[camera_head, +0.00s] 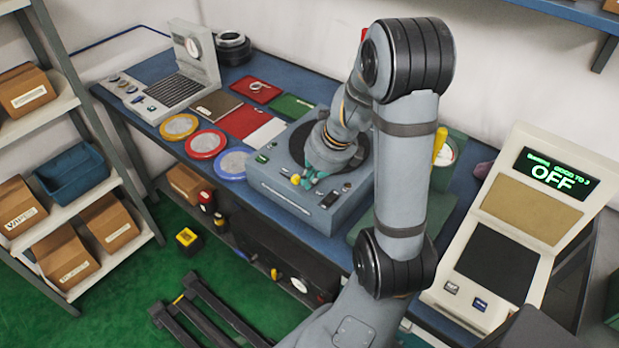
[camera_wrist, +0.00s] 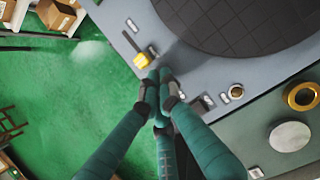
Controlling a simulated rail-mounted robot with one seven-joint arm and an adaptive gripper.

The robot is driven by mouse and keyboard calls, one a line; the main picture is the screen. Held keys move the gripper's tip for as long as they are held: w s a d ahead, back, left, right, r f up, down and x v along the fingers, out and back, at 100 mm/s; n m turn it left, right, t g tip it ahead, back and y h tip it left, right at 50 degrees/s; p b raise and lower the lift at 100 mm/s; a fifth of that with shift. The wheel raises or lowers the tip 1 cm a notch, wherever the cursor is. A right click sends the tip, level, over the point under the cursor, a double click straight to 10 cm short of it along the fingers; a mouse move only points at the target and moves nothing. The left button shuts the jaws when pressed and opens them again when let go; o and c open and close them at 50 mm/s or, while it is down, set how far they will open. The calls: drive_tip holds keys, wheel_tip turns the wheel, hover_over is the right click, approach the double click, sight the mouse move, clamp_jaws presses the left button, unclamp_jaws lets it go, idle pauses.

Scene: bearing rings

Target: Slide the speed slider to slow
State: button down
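The grey machine (camera_head: 285,195) with a dark round plate stands on the blue bench; its panel fills the upper right of the wrist view (camera_wrist: 215,75). A yellow knob (camera_wrist: 141,60) sits on the panel near its edge, at the lower end of a narrow dark slot; it looks like the slider. It also shows in the head view (camera_head: 295,179). No slow marking is readable. My gripper (camera_wrist: 159,75) has teal fingers with their tips together, just beside and below the knob. In the head view it (camera_head: 308,182) is right of the knob. Contact cannot be told.
Coloured round discs (camera_head: 205,144) lie left of the machine. A device with an OFF display (camera_head: 556,177) stands at right. The floor in front is green.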

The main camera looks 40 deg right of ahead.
sight(288, 176)
drive_tip(key=w, duration=0.2)
drive_tip(key=w+p, duration=0.1)
drive_tip(key=w, duration=0.1)
drive_tip(key=w+a, duration=0.1)
drive_tip(key=shift+w, duration=0.4)
drive_tip(key=shift+s+d, duration=0.1)
drive_tip(key=shift+s, duration=0.2)
drive_tip(key=s, duration=0.2)
drive_tip(key=shift+s+d+f+b, duration=0.2)
drive_tip(key=shift+s+b, duration=0.1)
drive_tip(key=shift+b, duration=0.1)
drive_tip(key=p+v, duration=0.3)
drive_tip(key=v, duration=0.7)
drive_tip(key=shift+s+r+p, duration=0.2)
drive_tip(key=shift+s+p, duration=0.2)
drive_tip(key=shift+d, duration=0.1)
